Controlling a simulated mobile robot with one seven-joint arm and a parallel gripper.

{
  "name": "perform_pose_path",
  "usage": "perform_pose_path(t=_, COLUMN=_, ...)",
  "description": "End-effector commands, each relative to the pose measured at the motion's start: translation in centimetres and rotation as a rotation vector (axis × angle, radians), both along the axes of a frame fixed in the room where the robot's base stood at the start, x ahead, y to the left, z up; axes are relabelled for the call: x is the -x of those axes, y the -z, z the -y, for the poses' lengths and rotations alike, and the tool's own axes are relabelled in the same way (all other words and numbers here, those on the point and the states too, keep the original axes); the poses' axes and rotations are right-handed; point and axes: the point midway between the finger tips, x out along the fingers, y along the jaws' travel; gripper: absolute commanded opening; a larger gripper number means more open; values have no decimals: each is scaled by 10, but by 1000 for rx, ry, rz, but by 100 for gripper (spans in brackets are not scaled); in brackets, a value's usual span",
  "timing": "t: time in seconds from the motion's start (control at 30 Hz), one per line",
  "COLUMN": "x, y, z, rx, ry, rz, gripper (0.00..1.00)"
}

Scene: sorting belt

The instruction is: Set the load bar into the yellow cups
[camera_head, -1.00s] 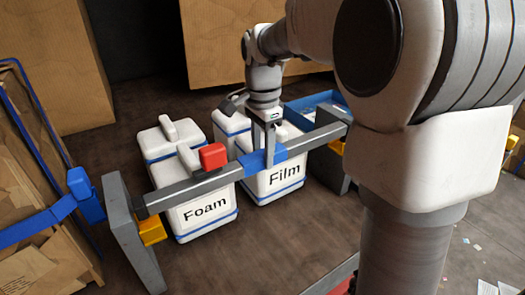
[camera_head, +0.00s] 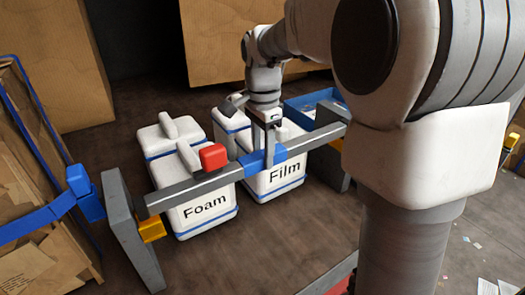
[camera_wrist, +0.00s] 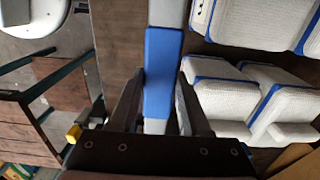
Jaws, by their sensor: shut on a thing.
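The load bar (camera_head: 190,188) is a long grey beam with a blue sleeve at its middle and a red block (camera_head: 213,157) on top. My gripper (camera_head: 269,163) is shut on the blue sleeve from above; in the wrist view the fingers flank the sleeve (camera_wrist: 163,70). The bar spans two grey stands. One yellow cup (camera_head: 152,228) on the left stand is just below the bar's left end. The other yellow cup (camera_head: 337,145) on the right stand is below the right end, partly hidden. I cannot tell if either end touches its cup.
White bins marked Foam (camera_head: 205,212) and Film (camera_head: 272,180) stand under and behind the bar. A blue tray (camera_head: 300,108) is behind the right end. The left stand (camera_head: 130,235) rises beside a blue-edged crate (camera_head: 30,170). Floor in front is mostly clear.

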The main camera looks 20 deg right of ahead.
Motion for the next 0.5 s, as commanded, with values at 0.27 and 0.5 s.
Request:
perform_pose_path(t=0.27, x=-1, y=6, z=0, rx=-1, ry=0, rz=5, gripper=0)
perform_pose_path(t=0.5, x=-1, y=12, z=0, rx=-1, ry=0, rz=5, gripper=0)
